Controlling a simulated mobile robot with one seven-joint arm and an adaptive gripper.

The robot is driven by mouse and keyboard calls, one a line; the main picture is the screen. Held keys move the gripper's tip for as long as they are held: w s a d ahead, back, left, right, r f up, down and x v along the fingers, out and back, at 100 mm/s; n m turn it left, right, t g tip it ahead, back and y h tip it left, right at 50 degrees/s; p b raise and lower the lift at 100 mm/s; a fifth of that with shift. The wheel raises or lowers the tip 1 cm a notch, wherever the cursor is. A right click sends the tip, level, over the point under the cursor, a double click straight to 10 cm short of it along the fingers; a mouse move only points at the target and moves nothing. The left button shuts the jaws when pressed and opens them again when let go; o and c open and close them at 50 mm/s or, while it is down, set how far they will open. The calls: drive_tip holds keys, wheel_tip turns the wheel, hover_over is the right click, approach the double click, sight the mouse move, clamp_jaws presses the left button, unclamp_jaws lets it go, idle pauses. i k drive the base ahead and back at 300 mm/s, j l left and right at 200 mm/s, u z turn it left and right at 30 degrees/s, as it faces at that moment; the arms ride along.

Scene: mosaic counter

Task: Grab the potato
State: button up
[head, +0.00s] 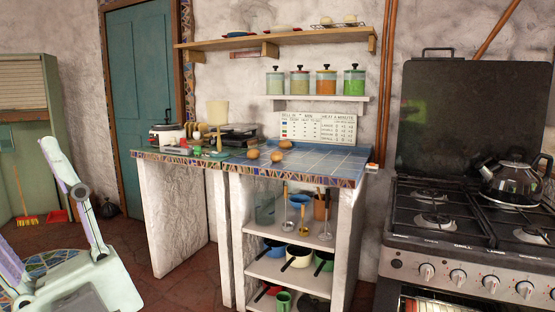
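Three small brown roundish items lie on the blue tiled counter (335,163), near its middle. One item (252,154) is at the left, one (277,156) is just right of it near the front, and one (286,144) is farther back. They look like potatoes, but at this size I cannot tell them apart for certain. My arm shows folded at the lower left, well away from the counter. My gripper is not in view.
A white pot (166,136), a dark appliance (236,134) and small items crowd the counter's left part. Shelves with jars (326,82) hang above. A stove (440,230) with a kettle (513,178) stands right. Open floor lies before the counter.

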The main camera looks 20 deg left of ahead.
sight(276, 157)
drive_tip(key=i+j, duration=0.25)
drive_tip(key=i+j+z, duration=0.15)
drive_tip(key=j, duration=0.3)
drive_tip(key=i+j, duration=0.35)
drive_tip(key=i+j+z, duration=0.1)
drive_tip(key=j, duration=0.35)
drive_tip(key=i+j+z, duration=0.1)
drive_tip(key=i+j, duration=0.45)
drive_tip(key=j, duration=0.3)
drive_tip(key=i+j+z, duration=0.1)
drive_tip(key=j, duration=0.3)
drive_tip(key=i+j+z, duration=0.1)
drive_tip(key=i+j, duration=0.2)
drive_tip(key=j, duration=0.15)
